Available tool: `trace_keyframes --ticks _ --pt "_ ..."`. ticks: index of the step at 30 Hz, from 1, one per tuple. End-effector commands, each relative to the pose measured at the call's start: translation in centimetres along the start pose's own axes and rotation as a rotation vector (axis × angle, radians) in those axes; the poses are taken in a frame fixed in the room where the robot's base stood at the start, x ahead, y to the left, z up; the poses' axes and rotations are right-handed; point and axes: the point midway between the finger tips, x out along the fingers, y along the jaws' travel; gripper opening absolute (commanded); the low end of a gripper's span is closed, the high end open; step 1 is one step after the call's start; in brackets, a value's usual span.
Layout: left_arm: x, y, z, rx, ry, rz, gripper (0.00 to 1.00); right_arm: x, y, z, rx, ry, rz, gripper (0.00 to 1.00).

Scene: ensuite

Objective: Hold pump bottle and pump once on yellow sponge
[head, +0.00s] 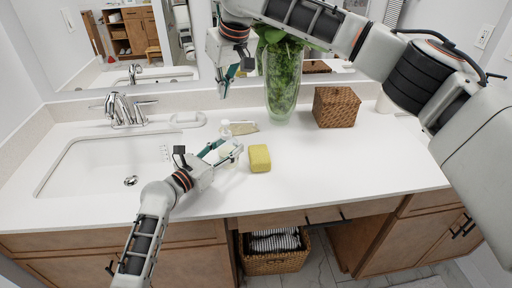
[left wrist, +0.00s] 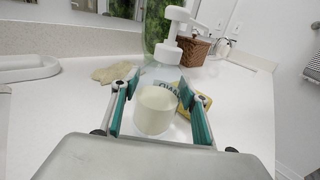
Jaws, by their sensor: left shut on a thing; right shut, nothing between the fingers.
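The pump bottle (left wrist: 155,108) is clear, with cream-coloured liquid and a white pump head (left wrist: 177,20). It stands upright between the fingers of my left gripper (left wrist: 157,88), which is shut on its body. In the head view my left gripper (head: 228,150) is low over the counter and partly hides the bottle; the white pump head (head: 226,127) shows behind it. The yellow sponge (head: 260,158) lies on the counter just right of the bottle; the bottle partly covers it in the left wrist view (left wrist: 185,110). My right gripper (head: 224,90) is shut and empty, raised above the counter, pointing down.
A glass vase with green plants (head: 283,90) stands behind, with a wicker box (head: 336,107) to its right. A beige folded item (head: 244,127) and a white soap dish (head: 187,119) lie behind the bottle. The sink (head: 105,165) is left. The counter's right front is clear.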

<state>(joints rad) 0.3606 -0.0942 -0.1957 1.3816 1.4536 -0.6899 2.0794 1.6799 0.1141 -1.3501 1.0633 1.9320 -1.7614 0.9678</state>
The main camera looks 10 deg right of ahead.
Motion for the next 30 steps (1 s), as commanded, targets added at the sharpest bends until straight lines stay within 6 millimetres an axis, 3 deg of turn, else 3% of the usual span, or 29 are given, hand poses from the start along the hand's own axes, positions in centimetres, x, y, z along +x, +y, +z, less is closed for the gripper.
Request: trace_keyframes --ticks 11,12,13,25,30 --pt "0.0 0.0 0.0 0.000 0.001 0.000 0.12 0.0 0.0 0.0 0.000 0.000 0.000 0.00" --pt "0.0 0.0 0.0 0.000 0.001 0.000 0.55 0.0 0.0 0.0 0.000 0.000 0.000 0.00" --pt "0.0 0.0 0.0 0.000 0.001 0.000 0.62 0.0 0.0 0.0 0.000 0.000 0.000 0.00" --pt "-0.3 0.0 -0.1 0.000 0.001 0.001 0.64 0.0 0.0 0.0 0.000 0.000 0.000 0.00" --pt "-2.2 0.1 -0.1 0.003 0.002 0.001 0.64 0.0 0.0 0.0 0.000 0.000 0.000 0.00"
